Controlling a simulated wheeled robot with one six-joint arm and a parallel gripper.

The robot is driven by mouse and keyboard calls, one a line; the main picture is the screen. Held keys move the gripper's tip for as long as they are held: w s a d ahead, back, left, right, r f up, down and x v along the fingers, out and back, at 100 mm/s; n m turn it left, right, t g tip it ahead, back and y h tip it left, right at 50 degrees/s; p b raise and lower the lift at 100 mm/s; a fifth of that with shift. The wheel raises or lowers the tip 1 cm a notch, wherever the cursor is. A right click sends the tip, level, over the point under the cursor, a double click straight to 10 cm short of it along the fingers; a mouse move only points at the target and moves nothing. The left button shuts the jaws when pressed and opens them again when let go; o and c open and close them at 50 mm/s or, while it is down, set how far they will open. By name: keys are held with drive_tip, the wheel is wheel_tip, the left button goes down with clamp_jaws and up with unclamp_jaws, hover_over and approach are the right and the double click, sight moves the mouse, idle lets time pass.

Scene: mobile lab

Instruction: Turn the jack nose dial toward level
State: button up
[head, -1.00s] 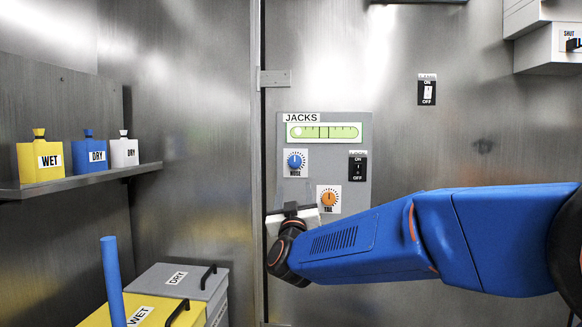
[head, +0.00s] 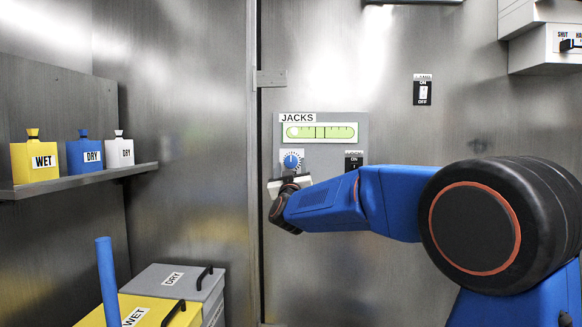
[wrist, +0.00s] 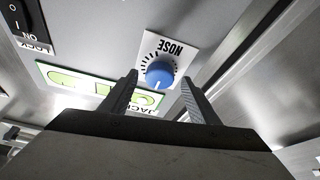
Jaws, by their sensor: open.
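The blue nose dial (head: 291,161) sits on a white label on the grey jacks panel (head: 361,128). Its white mark points about straight up in the head view. The green level strip (head: 320,132) above it has its bubble near the left end. In the wrist view the dial (wrist: 160,74) appears between and beyond the two fingertips of my open gripper (wrist: 160,90); I cannot tell whether they touch it. In the head view my gripper (head: 289,181) is just below the dial. The orange tail dial is hidden behind my arm.
A lock switch (head: 353,162) is right of the dial, partly covered by my arm. Another on/off switch (head: 423,90) is higher on the wall. Yellow, blue and white bottles stand on a left shelf (head: 90,182). Bins (head: 182,282) stand at lower left.

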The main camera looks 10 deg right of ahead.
drive_tip(key=shift+w+d+r, duration=0.15)
drive_tip(key=shift+w+r, duration=0.05)
drive_tip(key=shift+w, duration=0.35)
drive_tip(key=c, duration=1)
drive_tip(key=shift+c, duration=0.2)
drive_tip(key=shift+m, duration=0.4)
